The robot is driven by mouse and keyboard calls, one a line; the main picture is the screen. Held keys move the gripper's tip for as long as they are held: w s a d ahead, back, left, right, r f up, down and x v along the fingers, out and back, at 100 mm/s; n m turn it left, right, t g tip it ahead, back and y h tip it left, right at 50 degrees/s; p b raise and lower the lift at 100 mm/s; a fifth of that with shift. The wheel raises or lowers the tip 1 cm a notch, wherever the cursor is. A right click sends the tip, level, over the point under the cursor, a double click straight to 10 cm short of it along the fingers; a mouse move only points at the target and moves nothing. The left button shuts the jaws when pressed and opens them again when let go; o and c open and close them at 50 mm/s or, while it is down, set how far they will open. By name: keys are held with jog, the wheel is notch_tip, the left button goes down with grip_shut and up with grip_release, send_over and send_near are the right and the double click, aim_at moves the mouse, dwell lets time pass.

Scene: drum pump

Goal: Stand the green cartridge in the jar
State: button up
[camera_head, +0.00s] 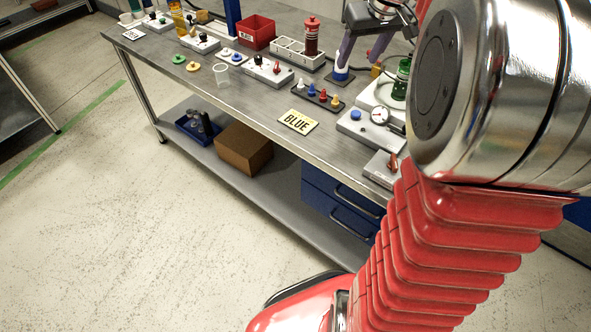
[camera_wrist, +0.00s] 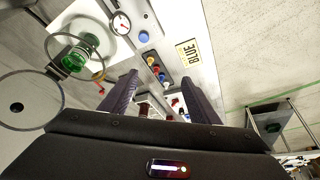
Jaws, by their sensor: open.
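The green cartridge (camera_head: 402,78) is upright at the right of the bench, on the white unit with a gauge. In the wrist view the green cartridge (camera_wrist: 74,61) shows inside the round rim of the clear jar (camera_wrist: 97,50). It appears to stand in the jar, but I cannot tell how deep it sits. My gripper (camera_head: 359,62) is open, over the bench to the left of the cartridge. In the wrist view my gripper's fingers (camera_wrist: 158,80) are apart with nothing held between them. My arm partly hides the right side of the unit.
A red cartridge (camera_head: 311,38) stands in a white rack (camera_head: 290,52). A red bin (camera_head: 257,32), a tray of coloured plugs (camera_head: 318,95) and a BLUE sign (camera_head: 298,122) are also on the bench. A clear round piece with a dark centre (camera_wrist: 28,98) is at the wrist view's left.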

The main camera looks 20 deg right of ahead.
jog(key=s+a, duration=0.5)
jog(key=a, duration=0.4)
jog(key=s+a, duration=0.5)
jog(key=a, duration=0.3)
jog(key=s+a+f+n+t, duration=0.1)
jog(key=s+a+f, duration=0.5)
jog(key=s, duration=0.5)
jog(key=a, duration=0.2)
jog(key=shift+a+y, duration=0.3)
jog(key=shift+y, duration=0.1)
jog(key=shift+s+f, duration=0.1)
jog(key=shift+s, duration=0.05)
